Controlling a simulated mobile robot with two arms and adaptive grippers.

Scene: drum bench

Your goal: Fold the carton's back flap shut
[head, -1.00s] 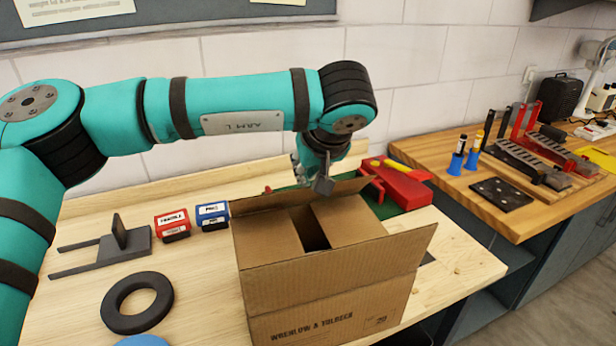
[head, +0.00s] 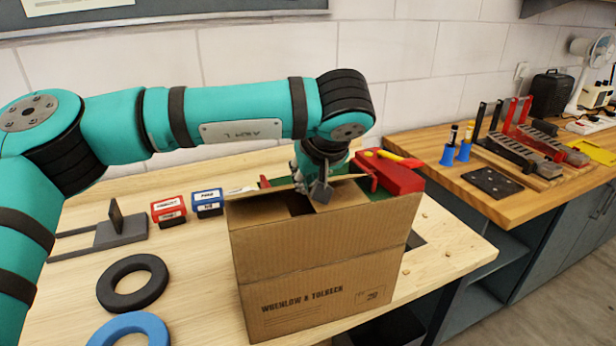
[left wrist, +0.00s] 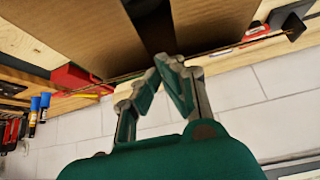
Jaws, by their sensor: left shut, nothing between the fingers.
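The brown carton (head: 320,260) stands on the wooden bench, its front flap (head: 320,235) upright and hiding much of the top. Two side flaps lie folded inward with a dark gap between them, also seen in the left wrist view (left wrist: 205,25). The back flap is at the far edge, mostly hidden by my gripper and the front flap; I cannot tell its exact angle. My left gripper (head: 318,190) is shut and empty at the carton's back edge, pointing down. In the left wrist view its fingertips (left wrist: 167,66) meet near that edge; contact is unclear. My right gripper is not in view.
A red tool (head: 395,172) lies on a green mat behind the carton's right. Red (head: 168,211) and blue (head: 207,202) boxes, a grey bracket (head: 118,232), a black ring (head: 104,290) and a blue ring (head: 98,337) are on the left. A wall stands behind.

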